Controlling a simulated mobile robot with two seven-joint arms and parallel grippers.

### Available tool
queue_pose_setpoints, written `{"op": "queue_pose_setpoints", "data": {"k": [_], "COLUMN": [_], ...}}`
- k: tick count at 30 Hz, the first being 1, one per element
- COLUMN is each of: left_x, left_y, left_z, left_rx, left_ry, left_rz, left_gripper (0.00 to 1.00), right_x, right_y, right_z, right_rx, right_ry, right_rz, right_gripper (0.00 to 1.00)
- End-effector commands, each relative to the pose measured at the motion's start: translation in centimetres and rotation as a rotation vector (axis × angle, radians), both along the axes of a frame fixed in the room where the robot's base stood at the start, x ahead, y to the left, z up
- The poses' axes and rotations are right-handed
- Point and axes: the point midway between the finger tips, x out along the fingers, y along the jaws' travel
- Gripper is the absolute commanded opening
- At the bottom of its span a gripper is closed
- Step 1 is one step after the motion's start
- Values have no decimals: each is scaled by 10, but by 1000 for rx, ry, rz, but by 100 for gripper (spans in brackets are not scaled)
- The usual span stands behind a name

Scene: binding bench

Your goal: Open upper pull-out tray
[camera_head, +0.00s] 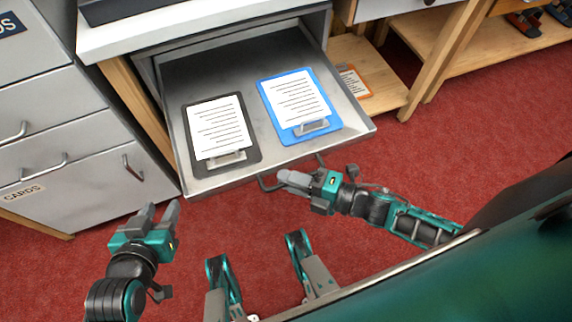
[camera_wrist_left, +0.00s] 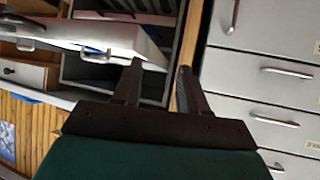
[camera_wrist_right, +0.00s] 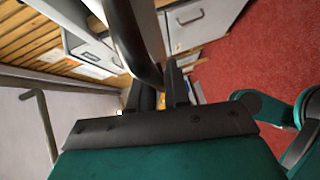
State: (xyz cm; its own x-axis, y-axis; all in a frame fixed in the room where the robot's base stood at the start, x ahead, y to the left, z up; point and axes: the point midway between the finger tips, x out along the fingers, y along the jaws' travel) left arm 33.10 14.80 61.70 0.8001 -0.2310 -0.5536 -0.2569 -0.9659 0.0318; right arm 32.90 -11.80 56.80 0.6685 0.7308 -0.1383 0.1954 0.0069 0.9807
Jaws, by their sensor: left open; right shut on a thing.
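The upper pull-out tray (camera_head: 215,82) is grey metal and extends far out of the cabinet under the white top. A black clipboard and a blue clipboard lie flat in it. Its handle (camera_head: 266,184) sticks out from the front edge. My right gripper (camera_head: 284,178) is shut on this handle; the right wrist view shows a thick dark bar (camera_wrist_right: 134,38) close up at the fingers. My left gripper (camera_head: 160,217) is open and empty, in front of the tray's left corner, over the floor; its two spread fingers also show in the left wrist view (camera_wrist_left: 160,78).
Grey drawers (camera_head: 75,150) with bar handles stand at the left, close to my left gripper. Wooden shelving (camera_head: 375,70) stands at the right, with an orange clipboard (camera_head: 353,82) on its low shelf. Red carpet (camera_head: 450,140) is clear at the right.

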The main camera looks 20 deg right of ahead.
Motion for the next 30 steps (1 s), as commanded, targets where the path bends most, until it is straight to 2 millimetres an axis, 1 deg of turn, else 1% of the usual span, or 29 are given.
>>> {"op": "queue_pose_setpoints", "data": {"k": [3, 7, 20, 21, 27, 30], "left_x": [0, 0, 0, -1, -1, -1], "left_y": [1, 2, 2, 2, 2, 1], "left_z": [3, 4, 3, 3, 3, 3], "left_rx": [3, 5, 5, 5, 5, 2], "left_ry": [-2, -1, 1, 1, 2, 3], "left_rz": [0, 0, 0, 0, 1, 2], "left_gripper": [43, 43, 43, 43, 43, 43], "right_x": [-10, -17, -19, -19, -19, -19], "right_y": [-1, -1, -2, -2, -1, -1], "right_z": [1, 1, 1, 1, 0, 0], "right_rx": [-1, 0, -1, -1, 0, 0], "right_ry": [1, -1, -2, -2, -1, -1], "right_rz": [-3, -2, -2, -2, -1, -1], "right_gripper": [0, 0, 0, 19, 37, 37]}}
